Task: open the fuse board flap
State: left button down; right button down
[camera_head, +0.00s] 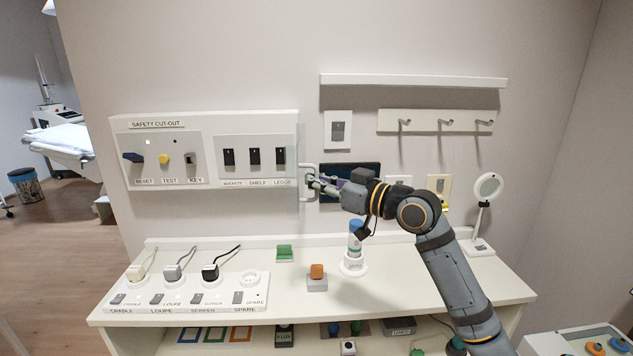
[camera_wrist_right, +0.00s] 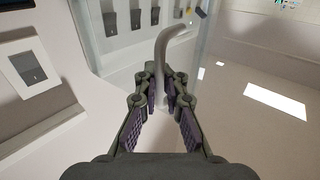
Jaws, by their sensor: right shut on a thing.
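The fuse board (camera_head: 205,118) is a white wall panel marked SAFETY CUT-OUT, with several dark switches at its right half. A clear flap (camera_head: 304,134) stands at the board's right end, seen nearly edge-on in the head view; its exact angle is hard to tell. Its pale handle (camera_head: 304,196) is a curved bar. My right gripper (camera_head: 314,184) is shut on the handle. In the right wrist view, my right gripper (camera_wrist_right: 162,97) has the handle (camera_wrist_right: 172,38) between its fingers, with switches visible beyond the clear pane. My left gripper is not in view.
A dark screen (camera_head: 345,170) is on the wall behind my right gripper. A round loupe (camera_head: 487,188) stands at right.

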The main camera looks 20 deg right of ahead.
jog(key=shift+f, duration=0.3)
jog(key=c, duration=1.8)
grip_release()
jog(key=shift+o, duration=0.2)
jog(key=shift+d+r, duration=0.1)
jog(key=shift+r, duration=0.05)
jog(key=shift+r, duration=0.1)
